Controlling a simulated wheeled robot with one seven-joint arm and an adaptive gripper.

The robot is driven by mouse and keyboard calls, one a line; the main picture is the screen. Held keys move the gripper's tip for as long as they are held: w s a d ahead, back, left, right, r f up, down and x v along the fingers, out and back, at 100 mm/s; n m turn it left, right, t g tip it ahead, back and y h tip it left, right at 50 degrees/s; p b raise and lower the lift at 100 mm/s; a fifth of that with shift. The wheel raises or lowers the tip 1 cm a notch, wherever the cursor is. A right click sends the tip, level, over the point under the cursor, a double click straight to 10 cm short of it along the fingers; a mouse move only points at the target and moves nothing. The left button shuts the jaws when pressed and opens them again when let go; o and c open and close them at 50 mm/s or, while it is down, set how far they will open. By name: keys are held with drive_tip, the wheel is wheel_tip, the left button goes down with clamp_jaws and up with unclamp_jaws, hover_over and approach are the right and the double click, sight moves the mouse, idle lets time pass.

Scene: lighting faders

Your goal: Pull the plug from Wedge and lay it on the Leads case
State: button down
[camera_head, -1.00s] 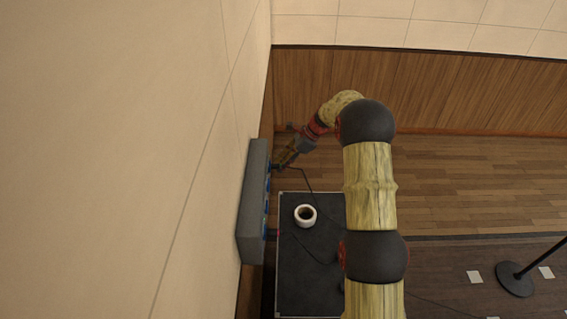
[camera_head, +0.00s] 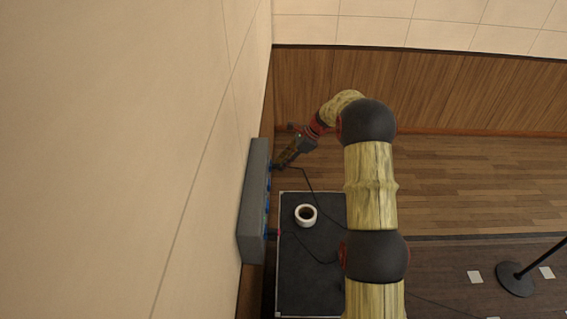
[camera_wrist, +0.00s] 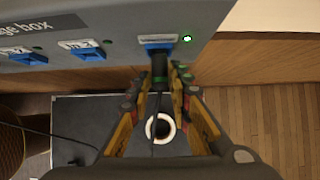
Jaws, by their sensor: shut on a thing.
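The grey stage box (camera_wrist: 115,22) on the wall has a row of blue sockets. The plug (camera_wrist: 159,70) is black and sits at the rightmost socket in the wrist view (camera_wrist: 157,46), beside a lit green light; its label is too small to read. My gripper (camera_wrist: 161,76) is shut on this plug, one finger on each side. In the head view my gripper (camera_head: 284,162) is at the far end of the stage box (camera_head: 254,200). The dark case (camera_head: 310,265) stands below the box; it also shows in the wrist view (camera_wrist: 85,115).
A white tape roll (camera_head: 306,215) lies on the case top. A black cable (camera_head: 307,180) runs from the plug across the case. Other sockets to the left in the wrist view include a blue one (camera_wrist: 88,54). A black stand (camera_head: 515,279) is on the floor at right.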

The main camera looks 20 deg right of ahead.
drive_tip(key=shift+d, duration=0.2)
drive_tip(key=shift+s+d+p, duration=0.15)
drive_tip(key=shift+s+d, duration=0.15)
drive_tip(key=shift+d, duration=0.4)
drive_tip(key=shift+s+d+p, duration=0.2)
drive_tip(key=shift+s+d, duration=0.1)
drive_tip(key=shift+d, duration=0.35)
drive_tip(key=shift+s+d+p, duration=0.15)
drive_tip(key=shift+s+d, duration=0.15)
drive_tip(key=shift+d, duration=0.4)
